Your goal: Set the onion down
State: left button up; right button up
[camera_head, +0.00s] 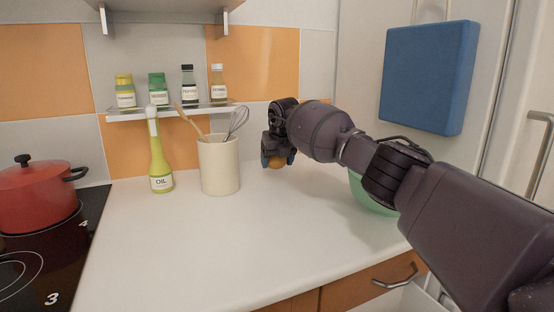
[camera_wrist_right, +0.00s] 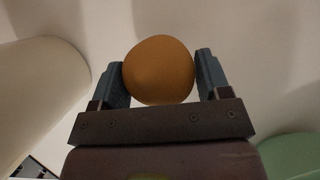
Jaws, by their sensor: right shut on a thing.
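The onion (camera_wrist_right: 158,70) is round and brown-orange. In the right wrist view it sits between the two blue-grey fingers of my right gripper (camera_wrist_right: 161,77), which is shut on it. In the head view the onion (camera_head: 277,162) shows just below the right gripper (camera_head: 278,160), over the white counter (camera_head: 240,240) near the tiled wall. Whether the onion touches the counter I cannot tell. The left gripper is not in view.
A utensil crock (camera_head: 219,166) with a whisk stands left of the gripper, beside an oil bottle (camera_head: 160,165). A green bowl (camera_head: 371,196) is partly hidden behind my right arm. A red pot (camera_head: 38,197) stands on the stove at far left. The counter's front middle is clear.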

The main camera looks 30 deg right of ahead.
jog(key=shift+f, duration=0.5)
dwell(0.5)
jog(key=o, duration=1.1)
jog(key=shift+c, duration=0.2)
jog(key=p+v, duration=0.1)
jog(key=v, duration=0.3)
jog(key=shift+r, duration=0.35)
pick_arm(q)
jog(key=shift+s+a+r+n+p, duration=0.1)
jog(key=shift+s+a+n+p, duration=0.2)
jog(key=shift+p, duration=0.35)
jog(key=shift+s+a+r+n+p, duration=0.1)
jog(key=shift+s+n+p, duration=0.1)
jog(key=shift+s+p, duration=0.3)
pick_arm(e)
jog(key=v, duration=0.6)
jog(key=shift+s, duration=0.2)
